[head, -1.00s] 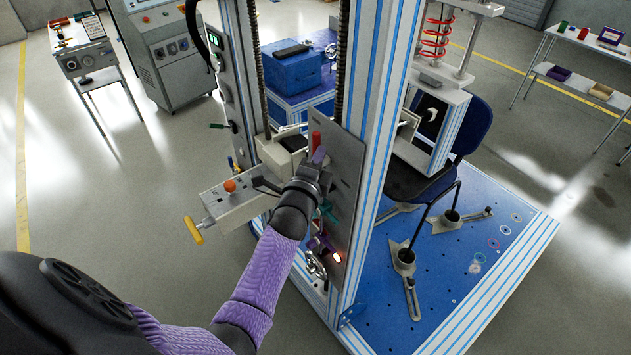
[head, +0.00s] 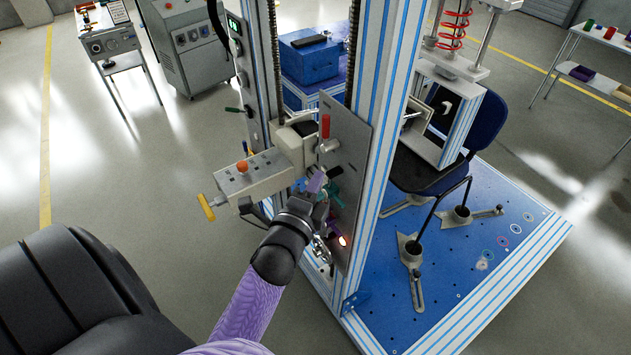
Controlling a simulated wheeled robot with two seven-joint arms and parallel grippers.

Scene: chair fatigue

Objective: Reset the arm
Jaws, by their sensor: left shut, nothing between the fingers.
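The test machine has a grey control plate (head: 350,165) on its upright frame, with a red-handled lever (head: 325,127) near the top. The fingers are partly hidden by the wrist. A grey control box (head: 255,174) with an orange knob and a yellow handle juts out left of the plate. My right gripper is out of view.
A dark blue chair (head: 485,125) stands clamped on the blue perforated base (head: 400,310) at the right. A blue box (head: 310,58) sits behind the frame. A grey cabinet (head: 187,45) and a small table (head: 110,45) stand at the back left. The left floor is clear.

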